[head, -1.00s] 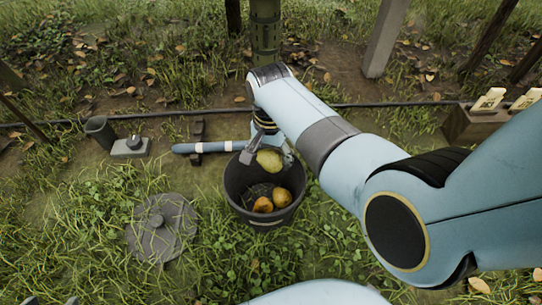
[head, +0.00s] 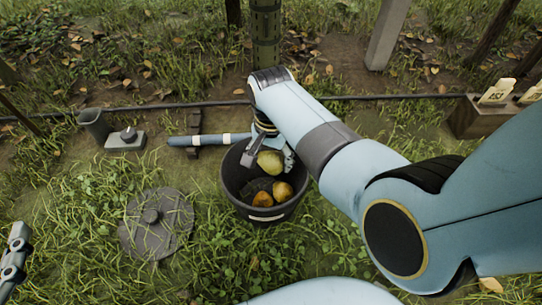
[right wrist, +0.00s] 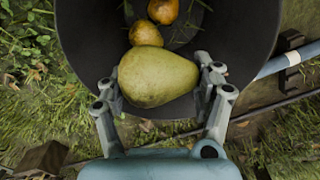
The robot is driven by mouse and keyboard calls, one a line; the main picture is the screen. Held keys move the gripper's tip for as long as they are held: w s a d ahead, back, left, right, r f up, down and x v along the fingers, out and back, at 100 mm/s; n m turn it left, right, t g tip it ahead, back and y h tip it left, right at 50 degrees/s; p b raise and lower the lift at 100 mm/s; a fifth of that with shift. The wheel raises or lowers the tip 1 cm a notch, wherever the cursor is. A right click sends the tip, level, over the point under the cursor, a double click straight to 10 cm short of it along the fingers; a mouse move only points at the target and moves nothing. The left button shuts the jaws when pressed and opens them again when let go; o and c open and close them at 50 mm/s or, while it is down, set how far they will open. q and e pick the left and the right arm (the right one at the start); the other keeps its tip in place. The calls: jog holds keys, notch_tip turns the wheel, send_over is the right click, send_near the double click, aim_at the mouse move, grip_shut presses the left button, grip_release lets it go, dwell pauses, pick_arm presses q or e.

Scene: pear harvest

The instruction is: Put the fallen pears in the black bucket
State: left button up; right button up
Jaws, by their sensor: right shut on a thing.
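The black bucket (head: 229,186) stands on the grass near the middle of the head view. Two orange-brown pears, one (head: 262,199) and another (head: 283,191), lie in it; they also show in the right wrist view (right wrist: 146,32). My right gripper (head: 271,160) is shut on a yellow-green pear (head: 270,163), which it holds at the bucket's mouth, over the far part of the opening. In the right wrist view the fingers grip this pear (right wrist: 158,77) from both sides. Part of my left gripper (head: 15,258) shows at the left edge; its jaw state is unclear.
A blue-handled tool (head: 205,141) lies behind the bucket. A dark cup (head: 95,124) and a grey block (head: 126,140) stand farther left. A wooden box (head: 473,118) with labels is at right.

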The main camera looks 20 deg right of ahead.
pick_arm(q)
jog(key=shift+w+d+r+t+h+b, duration=0.15)
jog(key=shift+w+r+t, duration=0.15)
jog(key=shift+r, duration=0.25)
jog(key=shift+w+r+t+h+b, duration=0.1)
jog(key=shift+w+r+t, duration=0.15)
jog(key=shift+r, duration=0.35)
jog(key=shift+w+d+r+t+h+b, duration=0.1)
jog(key=shift+w+r+t+h, duration=0.1)
jog(key=shift+r+t, duration=0.25)
pick_arm(e)
jog(key=shift+f, duration=0.35)
pick_arm(q)
jog(key=shift+r, duration=0.1)
